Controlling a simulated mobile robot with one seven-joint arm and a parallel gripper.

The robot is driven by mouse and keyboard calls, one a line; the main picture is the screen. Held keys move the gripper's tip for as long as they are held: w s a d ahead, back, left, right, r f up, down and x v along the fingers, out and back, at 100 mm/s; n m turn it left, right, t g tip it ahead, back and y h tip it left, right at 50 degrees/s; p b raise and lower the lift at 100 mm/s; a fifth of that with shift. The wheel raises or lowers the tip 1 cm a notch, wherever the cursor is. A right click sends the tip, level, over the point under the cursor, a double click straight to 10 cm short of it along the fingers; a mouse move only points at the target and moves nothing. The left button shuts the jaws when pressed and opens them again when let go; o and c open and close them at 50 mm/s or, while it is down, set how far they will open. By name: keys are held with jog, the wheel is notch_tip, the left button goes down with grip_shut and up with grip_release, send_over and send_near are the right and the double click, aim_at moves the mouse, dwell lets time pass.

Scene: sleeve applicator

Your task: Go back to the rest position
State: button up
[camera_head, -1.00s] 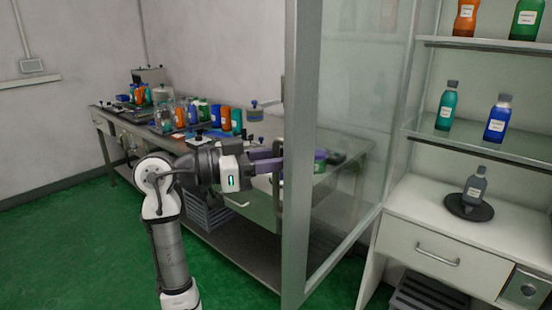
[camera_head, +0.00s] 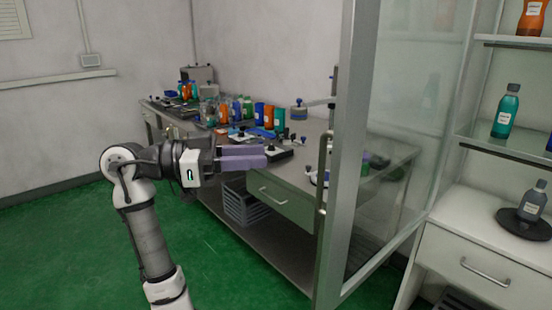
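My arm rises from the bottom left of the head view and bends to the right at its top. My gripper (camera_head: 262,157) points right, with its purple fingers in front of the workbench. I see nothing clearly held. The fingertips are apart from the glass door, to its left in the picture.
The open glass door (camera_head: 347,150) with its vertical handle (camera_head: 322,175) stands right of my gripper. The workbench (camera_head: 370,152) carries several bottles and tools. A white cabinet (camera_head: 470,235) with glass shelves is at right. Green floor (camera_head: 60,240) is free at left.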

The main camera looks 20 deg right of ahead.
jog(key=shift+a, duration=0.45)
